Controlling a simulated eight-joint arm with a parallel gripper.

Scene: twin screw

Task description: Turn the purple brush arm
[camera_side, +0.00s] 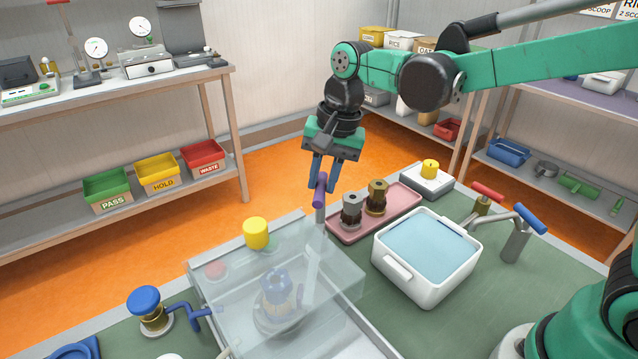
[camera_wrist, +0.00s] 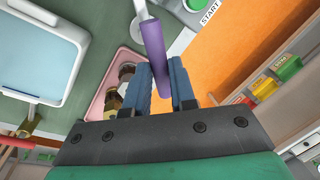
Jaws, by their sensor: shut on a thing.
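The purple brush arm (camera_side: 320,190) is a purple grip on a grey post at the back right corner of a clear box. My gripper (camera_side: 322,186) is above it, pointing down, with its blue fingers shut on the purple grip. In the wrist view the purple brush arm (camera_wrist: 153,50) runs between the two fingers of my gripper (camera_wrist: 172,85). The clear box (camera_side: 225,258) covers a blue part (camera_side: 277,290) on the bench. The lower end of the post is seen only faintly through the box.
A pink tray (camera_side: 405,203) with two metal fittings stands just right of the grip. A white tub (camera_side: 400,270) of blue liquid is farther right. A yellow knob (camera_side: 256,233) is at the box's back edge. A blue-knobbed valve (camera_side: 146,301) stands left.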

